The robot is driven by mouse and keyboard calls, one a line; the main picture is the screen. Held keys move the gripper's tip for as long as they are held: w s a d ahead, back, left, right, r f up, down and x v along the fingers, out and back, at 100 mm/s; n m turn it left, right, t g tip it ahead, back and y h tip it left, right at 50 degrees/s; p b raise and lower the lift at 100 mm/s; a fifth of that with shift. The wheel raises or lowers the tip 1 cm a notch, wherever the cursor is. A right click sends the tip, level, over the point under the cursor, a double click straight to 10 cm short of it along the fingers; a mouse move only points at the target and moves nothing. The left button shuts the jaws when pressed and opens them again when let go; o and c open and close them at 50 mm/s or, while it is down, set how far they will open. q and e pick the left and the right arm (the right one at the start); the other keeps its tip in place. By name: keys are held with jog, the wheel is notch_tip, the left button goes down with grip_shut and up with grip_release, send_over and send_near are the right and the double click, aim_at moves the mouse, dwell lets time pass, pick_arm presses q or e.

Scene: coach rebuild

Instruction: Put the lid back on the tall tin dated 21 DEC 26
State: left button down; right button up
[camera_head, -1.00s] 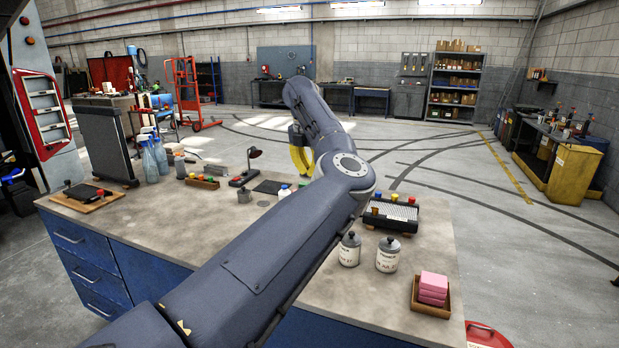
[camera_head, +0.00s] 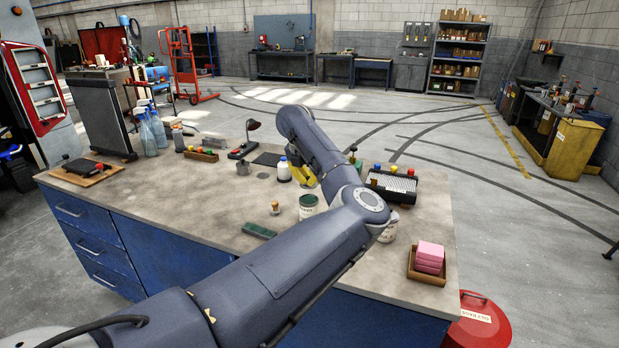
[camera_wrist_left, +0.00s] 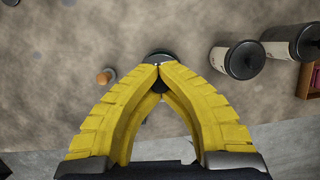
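My left gripper (camera_head: 308,184) reaches down in front of the white bottle, over a pale tin with a dark green top (camera_head: 308,205). In the left wrist view its yellow fingertips (camera_wrist_left: 158,68) meet. A dark round thing (camera_wrist_left: 158,54) shows just behind them; I cannot tell whether it is a lid or the tin's mouth, or whether anything is pinched. Two tins with dark lids, one nearer (camera_wrist_left: 243,60) and one farther right (camera_wrist_left: 305,42), stand to the right. In the head view my arm hides most of the lidded tins; part of one (camera_head: 388,232) shows. No date is readable. My right gripper is out of view.
A small wooden-knobbed thing (camera_head: 275,208) and a green block (camera_head: 259,230) lie left of the tin. A white bottle with a blue cap (camera_head: 284,170) stands behind. A wooden tray of pink blocks (camera_head: 427,278) is at the right. The left front of the bench (camera_head: 160,215) is clear.

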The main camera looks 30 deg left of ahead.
aim_at(310, 199)
pick_arm(q)
jog(key=shift+f, duration=2.65)
jog(key=shift+f, duration=0.2)
dwell(0.3)
jog(key=c, duration=2.1)
grip_release()
jog(key=shift+c, duration=0.2)
jog(key=o, duration=1.2)
jog(key=shift+r, duration=3.5)
grip_shut()
